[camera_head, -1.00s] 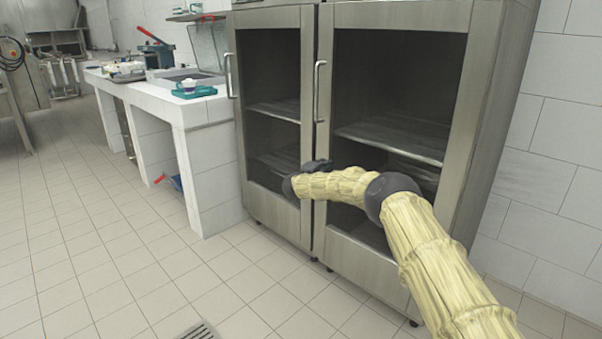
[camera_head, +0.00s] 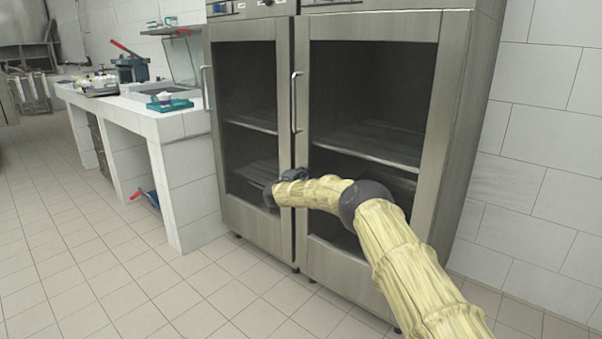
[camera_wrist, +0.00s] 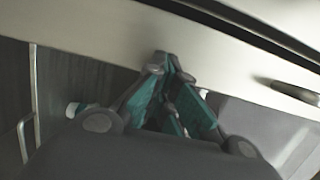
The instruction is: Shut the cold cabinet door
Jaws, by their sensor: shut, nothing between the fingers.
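The cold cabinet is a tall steel unit with two glass doors, a left door (camera_head: 262,228) and a right door (camera_head: 345,262), each with a vertical handle on its left side. Both doors look flush or nearly flush with the front; a small gap cannot be told. My gripper (camera_head: 291,174) is low in front of the frames where the two doors meet, partly hidden by my wrist. In the wrist view my gripper (camera_wrist: 168,68) is shut and empty, its tips at or very near a pale door frame (camera_wrist: 100,30). Contact cannot be told for sure.
A white tiled counter (camera_head: 150,118) stands left of the cabinet, with a teal tray (camera_head: 170,105) and a small cup on it. A tiled wall (camera_head: 545,150) is at the right. The tiled floor (camera_head: 110,250) in front is clear.

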